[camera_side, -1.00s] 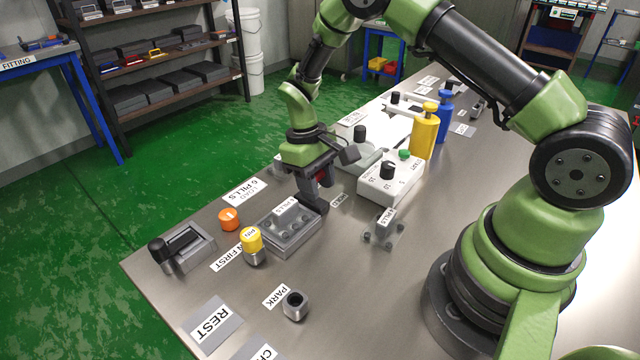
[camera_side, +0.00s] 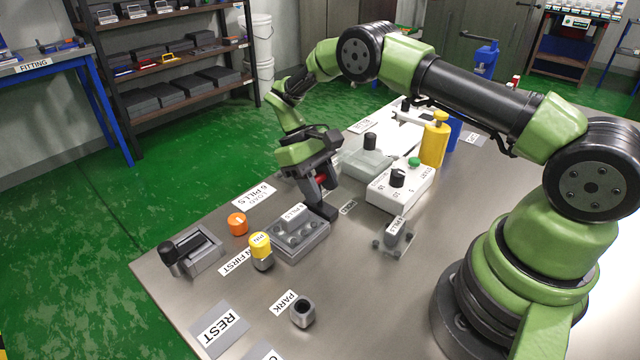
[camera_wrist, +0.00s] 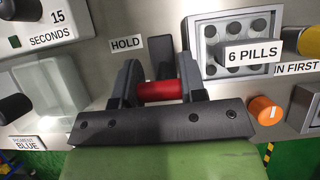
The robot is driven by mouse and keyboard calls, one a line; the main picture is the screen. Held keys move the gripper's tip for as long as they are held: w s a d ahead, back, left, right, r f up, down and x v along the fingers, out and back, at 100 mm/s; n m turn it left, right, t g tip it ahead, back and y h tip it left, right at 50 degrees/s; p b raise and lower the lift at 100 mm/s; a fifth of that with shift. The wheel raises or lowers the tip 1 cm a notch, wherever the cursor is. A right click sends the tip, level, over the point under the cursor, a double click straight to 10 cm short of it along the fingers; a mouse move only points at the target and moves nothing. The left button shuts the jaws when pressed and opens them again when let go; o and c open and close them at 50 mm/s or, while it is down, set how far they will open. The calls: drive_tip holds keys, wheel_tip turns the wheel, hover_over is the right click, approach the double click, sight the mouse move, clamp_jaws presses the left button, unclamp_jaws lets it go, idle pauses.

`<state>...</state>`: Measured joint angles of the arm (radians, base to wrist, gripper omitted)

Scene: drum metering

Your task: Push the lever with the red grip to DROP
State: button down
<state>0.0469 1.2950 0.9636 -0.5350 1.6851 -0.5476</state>
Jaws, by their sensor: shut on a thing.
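The lever's red grip (camera_wrist: 160,91) lies between the two dark fingers of my gripper (camera_wrist: 158,88) in the wrist view. The fingers are shut on it. In the side view the red grip (camera_side: 321,181) shows only as a small patch between the fingers of my gripper (camera_side: 318,188), just above the dark lever base (camera_side: 320,211). My gripper is tilted, with the wrist leaning to the left in the side view. A HOLD label (camera_wrist: 126,43) lies beside the lever in the wrist view. I cannot read a DROP label in either view.
A grey 6 PILLS tray (camera_side: 300,238) stands close beside the lever. A white timer box (camera_side: 402,187) and a clear container (camera_side: 366,163) stand on its other side. An orange knob (camera_side: 238,223) and a yellow-topped pin (camera_side: 261,251) stand nearer. Bare bench (camera_side: 360,285) lies to the front right.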

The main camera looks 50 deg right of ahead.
drive_tip(key=c, duration=0.7)
unclamp_jaws()
drive_tip(key=v, duration=0.5)
wheel_tip(320, 180, up, 7)
drive_tip(key=shift+r, duration=0.1)
